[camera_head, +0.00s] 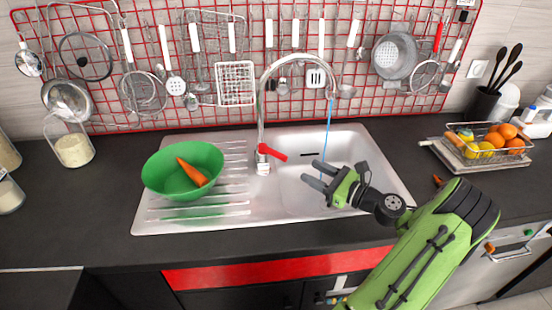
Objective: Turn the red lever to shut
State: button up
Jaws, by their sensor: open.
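The red lever (272,153) sits on the base of the chrome faucet (262,110) and points to the right, slightly down. A thin blue stream of water (327,140) falls from the spout into the sink basin (345,150). My gripper (315,175) is over the basin, to the right of and below the lever in the picture. Its two dark fingers point left and are apart, with nothing between them. It does not touch the lever. My green arm reaches in from the lower right.
A green bowl (160,172) with a carrot (193,172) stands on the drainboard (225,205), left of the faucet. A fruit basket (517,151) and a black utensil holder (482,104) stand at the right. Utensils hang on the red grid (180,118) behind.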

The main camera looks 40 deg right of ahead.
aim_at(281, 156)
jog(key=w, duration=0.4)
jog(key=w+a+b, duration=0.1)
jog(key=w, duration=0.3)
jog(key=w+a, duration=0.1)
jog(key=w, duration=0.3)
jog(key=shift+s, duration=0.1)
grip_shut()
